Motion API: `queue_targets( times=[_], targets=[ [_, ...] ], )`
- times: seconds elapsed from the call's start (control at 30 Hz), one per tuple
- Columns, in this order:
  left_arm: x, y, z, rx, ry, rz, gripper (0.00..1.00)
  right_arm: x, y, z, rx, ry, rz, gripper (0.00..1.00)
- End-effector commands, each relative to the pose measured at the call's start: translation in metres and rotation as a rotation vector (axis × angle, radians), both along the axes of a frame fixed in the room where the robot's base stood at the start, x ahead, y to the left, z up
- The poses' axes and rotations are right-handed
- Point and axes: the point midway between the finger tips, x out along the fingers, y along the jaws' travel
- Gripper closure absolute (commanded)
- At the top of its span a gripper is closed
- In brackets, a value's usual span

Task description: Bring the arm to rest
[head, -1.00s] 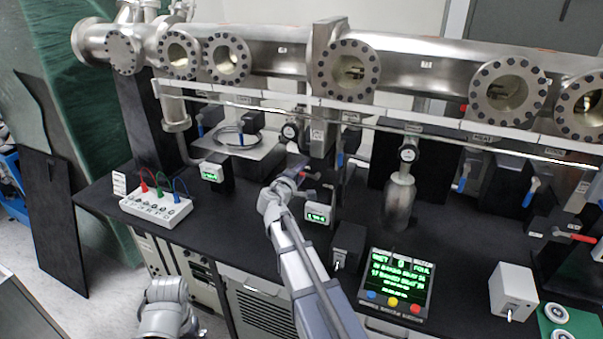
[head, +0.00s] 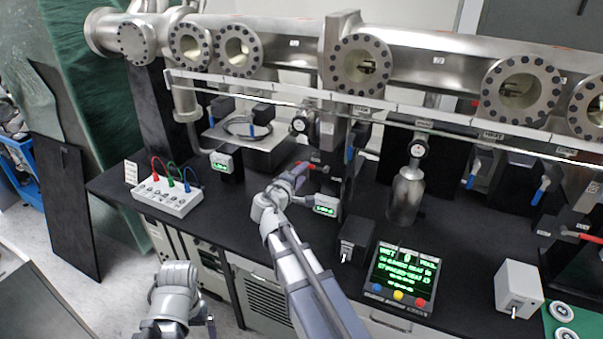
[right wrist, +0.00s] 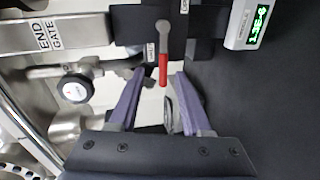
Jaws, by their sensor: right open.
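My right arm (head: 300,265) reaches up over the black bench, with its right gripper (head: 298,172) in front of the steel vacuum line. In the right wrist view the right gripper (right wrist: 160,76) is open, its two purple fingers apart with nothing held. A red-handled lever (right wrist: 163,68) shows between and beyond the fingers; I cannot tell the exact gap. The lever also shows in the head view (head: 304,165) by the gripper's tips. Part of my left arm (head: 175,295) shows at the lower left; its gripper is not visible.
A small box with a green readout (head: 326,205) stands close right of the right gripper. A control panel (head: 403,275) and a white switch box (head: 518,288) stand further right. A white box with coloured cables (head: 166,195) is at left. A steel pipe (head: 430,65) spans the back.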

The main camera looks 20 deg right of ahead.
Motion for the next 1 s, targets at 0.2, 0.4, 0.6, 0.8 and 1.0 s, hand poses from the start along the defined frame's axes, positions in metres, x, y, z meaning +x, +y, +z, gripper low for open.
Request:
queue_targets(
  times=[0.2,0.4,0.6,0.8,1.0],
  targets=[
    [0.000,0.000,0.000,0.000,0.000,0.000,0.00,0.000,0.000,0.000,0.003,0.000,-0.001,0.52],
    [0.000,0.000,0.000,0.000,0.000,0.000,0.00,-0.029,0.031,-0.035,0.186,0.033,-0.056,0.52],
    [0.000,0.000,0.000,0.000,0.000,0.000,0.00,-0.104,0.121,-0.114,0.587,0.222,-0.176,0.52],
    [0.000,0.000,0.000,0.000,0.000,0.000,0.00,-0.187,0.211,-0.161,0.873,0.486,-0.255,0.52],
    [0.000,0.000,0.000,0.000,0.000,0.000,0.00,-0.245,0.265,-0.175,1.012,0.689,-0.291,0.52]
  ],
)
